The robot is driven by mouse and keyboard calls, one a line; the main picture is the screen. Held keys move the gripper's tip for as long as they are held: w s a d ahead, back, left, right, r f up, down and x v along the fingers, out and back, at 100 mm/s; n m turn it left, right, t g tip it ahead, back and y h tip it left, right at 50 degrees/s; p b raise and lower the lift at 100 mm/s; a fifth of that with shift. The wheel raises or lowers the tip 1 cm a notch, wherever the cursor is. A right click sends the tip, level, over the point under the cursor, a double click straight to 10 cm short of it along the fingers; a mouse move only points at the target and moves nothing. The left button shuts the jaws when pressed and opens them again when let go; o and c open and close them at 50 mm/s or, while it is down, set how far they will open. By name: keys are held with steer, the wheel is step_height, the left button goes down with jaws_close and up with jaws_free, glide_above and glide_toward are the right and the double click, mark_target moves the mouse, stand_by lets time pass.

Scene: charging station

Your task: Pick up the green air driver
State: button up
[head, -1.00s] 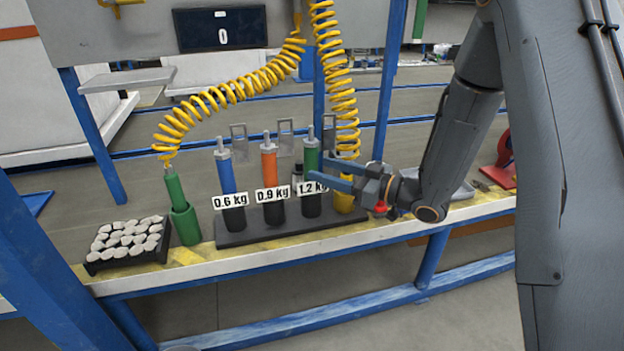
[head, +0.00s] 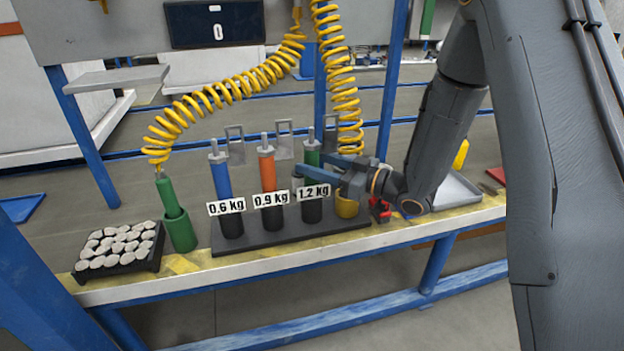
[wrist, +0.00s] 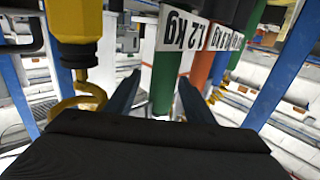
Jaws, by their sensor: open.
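A green air driver (head: 312,157) stands upright in the dark rack (head: 285,237), behind a "1.2 kg" label. It also shows in the wrist view (wrist: 166,70), inverted there. My gripper (head: 303,177) is open, reaching in from the right at the height of the label. In the wrist view its fingers (wrist: 158,100) lie to either side of the green driver's outline; I cannot tell whether they touch it. Another green tool (head: 167,195) sits in a green holder (head: 180,230) at the left, hanging from a yellow coiled hose (head: 215,100).
A blue driver (head: 221,180) and an orange driver (head: 267,170) stand left in the same rack. A yellow holder (head: 347,208) is close beside my gripper, under a second coiled hose (head: 342,85). A black tray of pale stones (head: 118,247) is at far left.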

steer(key=shift+x, duration=2.25)
steer(key=shift+s+a+r, duration=0.1)
steer(key=shift+s+r, duration=0.05)
steer(key=shift+s, duration=0.05)
jaws_close()
